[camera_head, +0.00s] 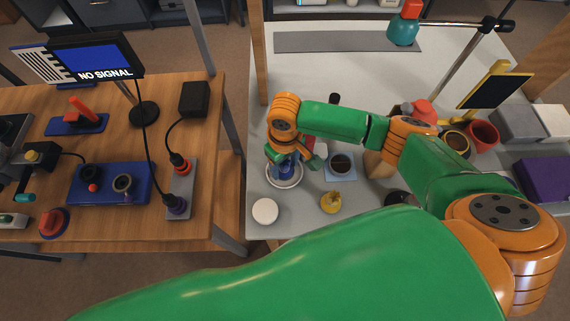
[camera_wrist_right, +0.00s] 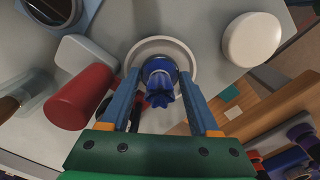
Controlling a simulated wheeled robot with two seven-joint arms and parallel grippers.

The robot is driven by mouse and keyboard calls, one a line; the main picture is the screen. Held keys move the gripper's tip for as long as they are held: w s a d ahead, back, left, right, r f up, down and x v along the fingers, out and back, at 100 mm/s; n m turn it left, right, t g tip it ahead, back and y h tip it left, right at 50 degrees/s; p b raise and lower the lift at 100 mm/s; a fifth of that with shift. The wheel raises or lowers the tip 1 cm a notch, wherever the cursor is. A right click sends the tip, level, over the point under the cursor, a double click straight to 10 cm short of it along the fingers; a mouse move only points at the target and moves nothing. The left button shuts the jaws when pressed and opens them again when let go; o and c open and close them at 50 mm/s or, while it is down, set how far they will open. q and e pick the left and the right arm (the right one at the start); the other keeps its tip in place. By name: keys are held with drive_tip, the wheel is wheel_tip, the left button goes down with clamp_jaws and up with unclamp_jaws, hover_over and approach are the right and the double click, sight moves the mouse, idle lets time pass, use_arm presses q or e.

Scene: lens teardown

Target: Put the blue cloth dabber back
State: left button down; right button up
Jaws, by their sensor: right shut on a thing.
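The blue cloth dabber (camera_wrist_right: 160,84) shows in the right wrist view, with a rounded blue top and gathered folds of cloth. My right gripper (camera_wrist_right: 159,74) is shut on it, one finger on each side. The dabber is over the middle of a round white dish (camera_wrist_right: 160,41); I cannot tell whether it touches the dish. In the head view my right gripper (camera_head: 285,163) points down over the same dish (camera_head: 271,183) and hides most of the dabber. My left gripper is not in view.
A white round puck (camera_head: 265,211) lies in front of the dish. A red cylinder (camera_wrist_right: 80,98) stands close to the gripper in the wrist view. A yellow object (camera_head: 331,202) and a blue square with a dark round piece (camera_head: 341,166) are to the right.

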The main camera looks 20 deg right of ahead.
sight(285, 162)
drive_tip(key=o, duration=1)
wheel_tip(285, 162, up, 12)
drive_tip(key=shift+r, duration=0.15)
